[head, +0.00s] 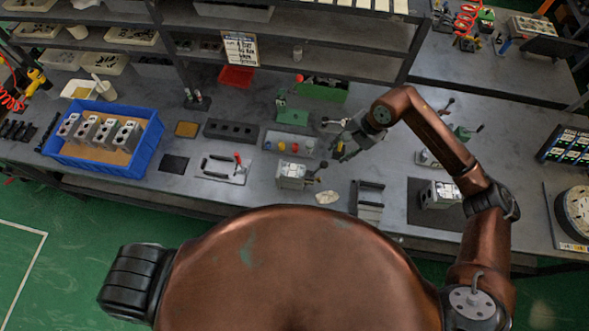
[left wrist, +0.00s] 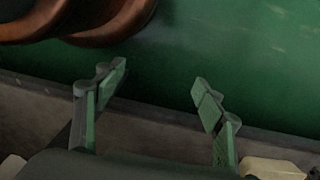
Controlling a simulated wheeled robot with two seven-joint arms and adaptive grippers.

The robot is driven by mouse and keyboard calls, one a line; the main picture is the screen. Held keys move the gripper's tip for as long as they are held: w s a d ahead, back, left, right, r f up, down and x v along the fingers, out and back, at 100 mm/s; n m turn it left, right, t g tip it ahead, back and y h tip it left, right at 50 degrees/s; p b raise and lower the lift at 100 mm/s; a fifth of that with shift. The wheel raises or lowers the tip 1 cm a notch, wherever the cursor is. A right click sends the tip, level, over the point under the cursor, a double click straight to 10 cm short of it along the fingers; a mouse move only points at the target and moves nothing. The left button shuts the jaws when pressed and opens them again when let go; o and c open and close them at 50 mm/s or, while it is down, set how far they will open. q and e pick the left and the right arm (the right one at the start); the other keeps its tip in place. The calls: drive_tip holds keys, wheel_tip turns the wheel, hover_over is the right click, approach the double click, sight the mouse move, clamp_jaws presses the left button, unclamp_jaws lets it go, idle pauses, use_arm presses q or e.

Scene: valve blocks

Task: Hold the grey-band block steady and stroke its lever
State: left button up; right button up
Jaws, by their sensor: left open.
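A pale grey valve block (head: 291,176) stands upright on the bench near the middle, with a dark lever reaching to its right. Another grey block (head: 436,195) sits on a dark mat to the right. Band colours are too small to tell, so I cannot say which is the grey-band block. My right gripper (head: 336,138) is open and apparently empty, above and right of the middle block, apart from it. My left gripper (left wrist: 160,88) is open and empty in the left wrist view, over green floor and a dark edge; it is outside the head view.
A blue crate (head: 148,164) holding several blocks stands at the left. A lever fixture plate (head: 221,175) and a tray of coloured knobs (head: 289,144) lie near the middle block. A pale cloth-like piece (head: 327,197) lies at its front right. Shelves (head: 300,58) rise behind.

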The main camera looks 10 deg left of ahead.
use_arm(q)
drive_tip(key=w+d+r+h, duration=0.2)
drive_tip(key=w+d+r, duration=0.2)
drive_tip(key=w+r, duration=0.2)
wheel_tip(320, 180, up, 47)
drive_tip(key=m+h, duration=0.6)
drive_tip(key=m, duration=0.6)
hover_over(292, 170)
drive_tip(key=d, duration=0.3)
wheel_tip(292, 170, down, 9)
drive_tip(key=m+y, duration=0.1)
drive_tip(key=y, duration=0.1)
drive_tip(key=m+y, duration=0.1)
drive_tip(key=y, duration=0.1)
drive_tip(key=shift+d+f+m, duration=0.1)
drive_tip(key=shift+f+m, duration=0.1)
drive_tip(key=shift+m, duration=0.2)
drive_tip(key=f+y, duration=0.1)
drive_tip(key=a+f+m+y, duration=0.1)
drive_tip(key=f, duration=0.1)
drive_tip(key=a+f+m+y, duration=0.1)
drive_tip(key=f+y, duration=0.1)
drive_tip(key=shift+s+a+f, duration=0.1)
drive_tip(key=shift+a+f, duration=0.05)
drive_tip(key=shift+a, duration=0.05)
drive_tip(key=shift+a+f+m+y, duration=0.3)
drive_tip(key=shift+f+y, duration=0.2)
drive_tip(key=shift+f, duration=0.05)
wheel_tip(292, 170, down, 8)
drive_tip(key=shift+r, duration=0.25)
